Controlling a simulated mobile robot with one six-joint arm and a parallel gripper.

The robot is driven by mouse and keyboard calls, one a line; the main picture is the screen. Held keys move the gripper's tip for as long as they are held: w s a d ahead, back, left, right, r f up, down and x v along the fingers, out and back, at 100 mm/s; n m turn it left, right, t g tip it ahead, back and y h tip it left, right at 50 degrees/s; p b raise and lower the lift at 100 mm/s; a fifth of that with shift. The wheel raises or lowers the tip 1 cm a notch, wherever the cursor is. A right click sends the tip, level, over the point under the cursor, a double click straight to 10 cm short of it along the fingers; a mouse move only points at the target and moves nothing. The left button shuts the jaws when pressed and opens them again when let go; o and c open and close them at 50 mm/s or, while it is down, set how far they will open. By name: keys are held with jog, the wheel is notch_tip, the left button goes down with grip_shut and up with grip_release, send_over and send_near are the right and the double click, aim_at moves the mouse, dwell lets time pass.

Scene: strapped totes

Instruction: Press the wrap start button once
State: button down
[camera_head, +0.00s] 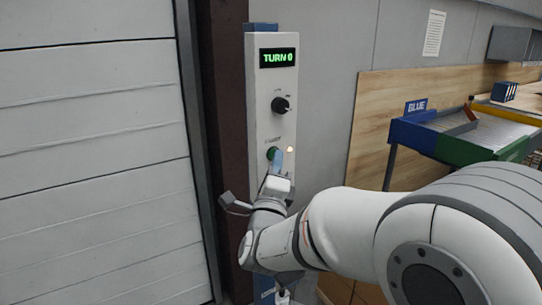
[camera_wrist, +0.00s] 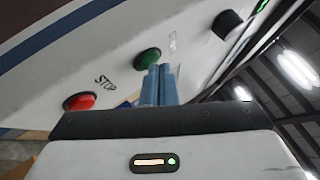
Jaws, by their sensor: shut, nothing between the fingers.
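The green start button (camera_head: 271,153) is on the front of a white control post (camera_head: 262,120), below a black knob (camera_head: 281,105) and a display reading "TURN 0" (camera_head: 279,57). In the wrist view the green button (camera_wrist: 148,58) lies just left of the blue fingertips, with a red button marked STOP (camera_wrist: 79,101) further left. My gripper (camera_head: 278,155) is shut and empty, its fingers pointing at the post just beside the green button. It also shows in the wrist view (camera_wrist: 160,68). I cannot tell whether the fingertips touch the panel.
A ribbed pale door (camera_head: 95,150) stands left of the post. At right are a blue tray (camera_head: 418,137) and a green tray (camera_head: 470,150) on a stand, with a "BLUE" sign (camera_head: 416,106). A paper notice (camera_head: 434,33) hangs on the wall.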

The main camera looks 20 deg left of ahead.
dwell(0.4)
jog(key=shift+s+d+b, duration=0.5)
jog(key=shift+d+b, duration=0.05)
jog(key=shift+b, duration=0.35)
jog(key=s+d+b, duration=0.3)
jog(key=shift+s+d, duration=0.15)
jog(key=shift+d, duration=0.25)
dwell(0.3)
